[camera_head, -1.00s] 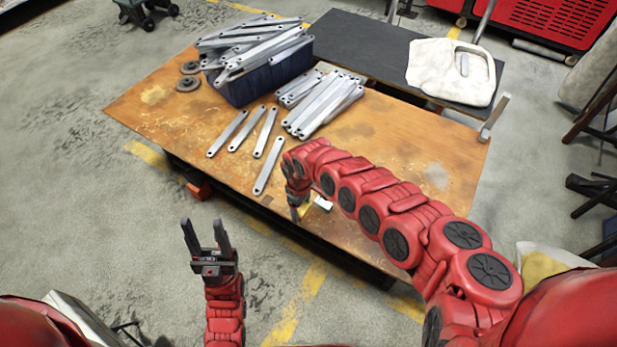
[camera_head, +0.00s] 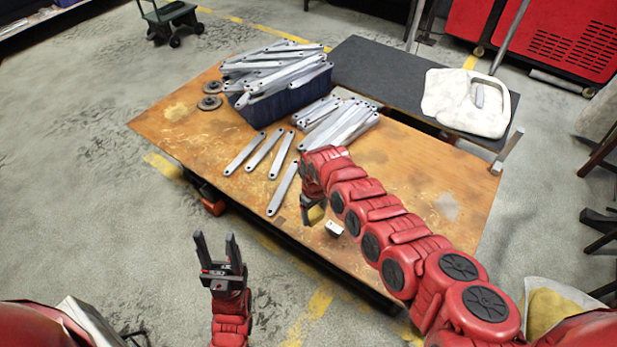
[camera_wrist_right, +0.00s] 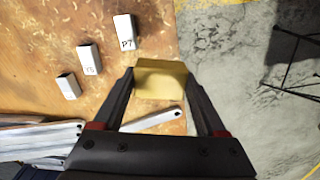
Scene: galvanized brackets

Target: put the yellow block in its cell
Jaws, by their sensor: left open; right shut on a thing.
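The yellow block (camera_wrist_right: 160,78) is between the fingers of my right gripper (camera_wrist_right: 160,84) in the right wrist view, shut on it. In the head view the block (camera_head: 316,214) shows partly below my right wrist, over the table's near edge; the fingers are mostly hidden by the arm. My left gripper (camera_head: 215,240) is open and empty, in front of the table and off its near edge. I cannot make out a cell for the block in either view.
White blocks, one marked P7 (camera_wrist_right: 125,32), stand on the wooden table (camera_head: 400,165); one white block (camera_head: 334,229) shows in the head view. Loose grey brackets (camera_head: 283,190) lie left of my right arm. A blue bin (camera_head: 290,95) heaped with brackets stands behind.

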